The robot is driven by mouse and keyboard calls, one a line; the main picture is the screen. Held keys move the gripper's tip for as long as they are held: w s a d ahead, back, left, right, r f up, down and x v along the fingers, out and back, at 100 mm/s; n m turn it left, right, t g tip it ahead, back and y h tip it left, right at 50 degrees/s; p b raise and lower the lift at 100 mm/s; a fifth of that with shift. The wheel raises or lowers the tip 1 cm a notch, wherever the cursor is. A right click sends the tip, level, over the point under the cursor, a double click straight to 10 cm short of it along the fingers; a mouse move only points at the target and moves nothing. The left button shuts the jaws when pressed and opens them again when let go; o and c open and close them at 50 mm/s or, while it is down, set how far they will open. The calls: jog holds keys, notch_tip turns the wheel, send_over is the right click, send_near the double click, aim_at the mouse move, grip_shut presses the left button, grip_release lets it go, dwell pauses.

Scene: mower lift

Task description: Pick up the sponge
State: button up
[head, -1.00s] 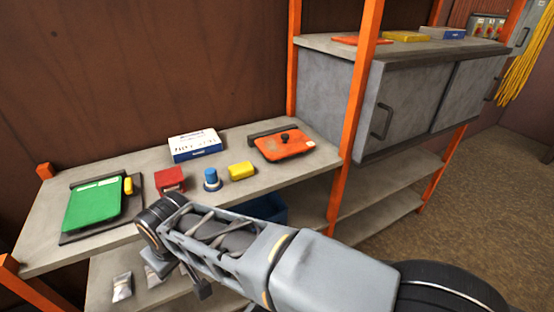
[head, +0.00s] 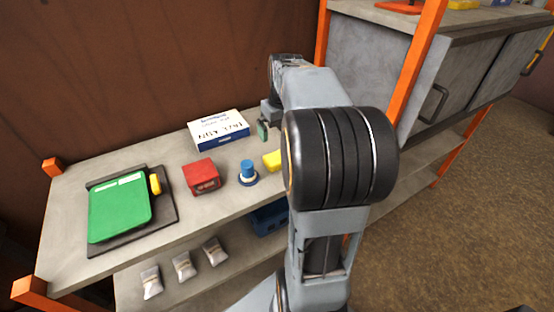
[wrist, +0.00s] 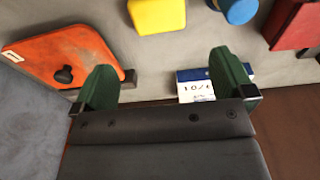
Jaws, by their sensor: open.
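The sponge, a small yellow block (head: 272,160), lies on the grey bench top (head: 175,240), partly hidden by my arm in the head view. It also shows at the top edge of the wrist view (wrist: 157,15), where its upper part is cut off. My gripper (wrist: 165,75) is open and empty, its two green fingers spread above the bench. In the wrist view the sponge lies beyond the fingertips, roughly in line with the gap between them. In the head view one green finger (head: 263,131) shows behind the sponge, near the back of the bench.
Left of the sponge stand a blue knob-like piece (head: 247,172), a red box (head: 202,177) and a green case (head: 120,208). A white-and-blue box (head: 218,131) lies behind. An orange case (wrist: 62,58) is near one finger in the wrist view. An orange post (head: 412,80) rises at right.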

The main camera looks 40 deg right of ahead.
aim_at(278, 156)
jog(key=f, duration=0.4)
jog(key=w+f, duration=0.1)
jog(key=f, duration=0.3)
jog(key=f+p, duration=0.1)
jog(key=f, duration=0.4)
jog(key=shift+w+d, duration=0.3)
jog(key=shift+w, duration=0.1)
jog(key=shift+c, duration=0.5)
jog(key=shift+r, duration=0.1)
jog(key=c, duration=0.5)
jog(key=shift+r, duration=0.1)
jog(key=shift+r, duration=0.55)
jog(key=s+d+r, duration=0.2)
jog(key=s+r, duration=0.1)
jog(key=r, duration=0.1)
jog(key=s+d+r+b, duration=0.1)
jog(key=s+d+r, duration=0.2)
jog(key=s, duration=0.1)
jog(key=s+d+r+b, duration=0.1)
jog(key=s+d+r, duration=0.2)
jog(key=s+r, duration=0.1)
jog(key=shift+s+d+r, duration=0.1)
jog(key=shift+d+r, duration=0.1)
jog(key=shift+r, duration=0.15)
